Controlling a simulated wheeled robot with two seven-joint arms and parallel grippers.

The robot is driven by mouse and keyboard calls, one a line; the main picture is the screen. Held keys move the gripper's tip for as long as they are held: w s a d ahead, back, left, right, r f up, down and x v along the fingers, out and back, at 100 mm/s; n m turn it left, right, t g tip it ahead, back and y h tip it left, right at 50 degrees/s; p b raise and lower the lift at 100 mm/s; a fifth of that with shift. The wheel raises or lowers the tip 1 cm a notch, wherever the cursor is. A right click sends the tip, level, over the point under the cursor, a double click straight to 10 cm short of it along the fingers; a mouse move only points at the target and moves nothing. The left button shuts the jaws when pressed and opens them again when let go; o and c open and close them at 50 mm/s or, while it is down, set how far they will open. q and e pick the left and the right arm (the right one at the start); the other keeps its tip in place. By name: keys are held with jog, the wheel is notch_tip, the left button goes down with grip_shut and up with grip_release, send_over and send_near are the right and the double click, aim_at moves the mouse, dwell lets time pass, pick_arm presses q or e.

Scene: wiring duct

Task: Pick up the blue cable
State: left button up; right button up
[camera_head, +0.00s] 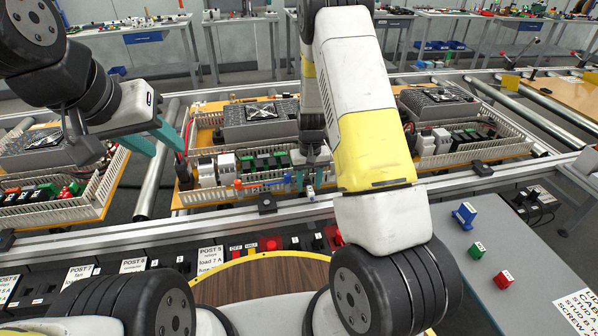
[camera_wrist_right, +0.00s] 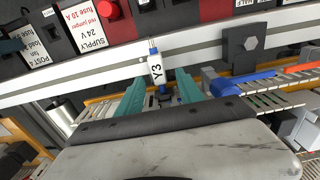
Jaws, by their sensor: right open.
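A blue cable (camera_head: 282,181) shows as a short blue length at the front wall of the middle duct panel, beside an orange-red piece. In the right wrist view a blue length (camera_wrist_right: 253,77) lies right of my fingers. My right gripper (camera_head: 308,183) is low at the panel's front edge; its teal fingers (camera_wrist_right: 163,88) are open. A white tag marked Y3 (camera_wrist_right: 157,70), with a metal tip and a dark blue lower end, stands between them. Whether it belongs to the blue cable is hidden. My left gripper (camera_head: 166,148) is open and empty, above the middle panel's left end.
The middle panel (camera_head: 185,200) holds grey boxes, terminals and slotted ducts. A metal rail (camera_head: 130,229) runs along its front, with labelled posts and red parts before it. Blue, green and red blocks (camera_head: 478,249) sit on the grey table at right. My right arm hides part of the panel.

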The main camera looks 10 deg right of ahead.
jog(key=shift+c, duration=0.4)
grip_shut()
jog(key=shift+r, duration=0.1)
notch_tip(320, 180, up, 10)
dwell(0.3)
notch_tip(320, 180, up, 8)
jog(key=shift+f, duration=0.25)
dwell(1.4)
